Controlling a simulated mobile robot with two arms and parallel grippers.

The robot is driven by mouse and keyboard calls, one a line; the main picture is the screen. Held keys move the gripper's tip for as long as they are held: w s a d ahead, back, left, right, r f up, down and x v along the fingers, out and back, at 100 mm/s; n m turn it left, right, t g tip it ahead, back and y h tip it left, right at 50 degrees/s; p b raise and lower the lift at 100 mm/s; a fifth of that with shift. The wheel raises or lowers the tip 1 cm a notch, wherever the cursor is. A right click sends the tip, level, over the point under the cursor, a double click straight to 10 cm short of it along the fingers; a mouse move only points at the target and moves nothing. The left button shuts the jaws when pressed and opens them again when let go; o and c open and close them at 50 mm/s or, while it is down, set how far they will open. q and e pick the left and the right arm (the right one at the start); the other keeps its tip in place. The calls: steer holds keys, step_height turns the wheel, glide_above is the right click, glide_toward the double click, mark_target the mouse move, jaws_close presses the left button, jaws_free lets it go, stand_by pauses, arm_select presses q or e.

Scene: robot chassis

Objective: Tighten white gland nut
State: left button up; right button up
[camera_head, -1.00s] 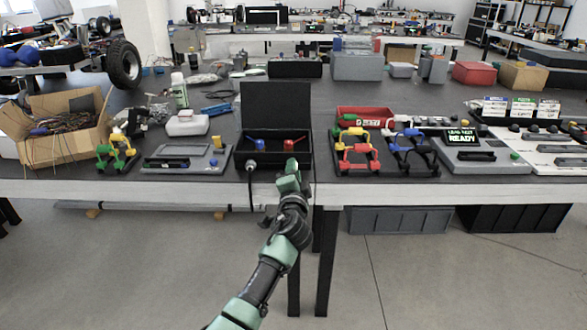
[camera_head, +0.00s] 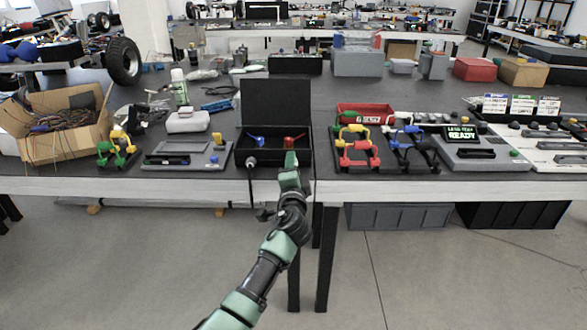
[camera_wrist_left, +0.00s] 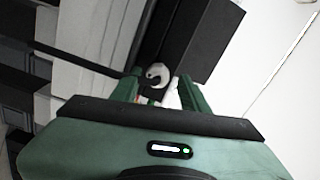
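A black open box (camera_head: 276,101) with a raised lid stands at the front edge of the table in the head view. A blue part and a red part (camera_head: 293,140) show inside it. A small pale gland nut (camera_head: 251,161) with a black cable hanging from it sits at the box's front left. The white gland nut (camera_wrist_left: 157,72) also shows in the left wrist view, beyond the fingertips. My left gripper (camera_head: 290,160) is in front of the box, right of the nut. In the wrist view my left gripper (camera_wrist_left: 158,90) has its green fingers apart, not closed on the nut. My right gripper is not in view.
A grey fixture (camera_head: 187,155) stands left of the box. A red bin (camera_head: 365,114) and colored-handled racks (camera_head: 357,152) stand to its right. A cardboard box (camera_head: 60,125) of wires is at far left. The floor in front of the table is clear.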

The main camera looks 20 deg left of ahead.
arm_select(q)
steer(key=shift+f, duration=0.3)
steer(key=shift+d, duration=0.1)
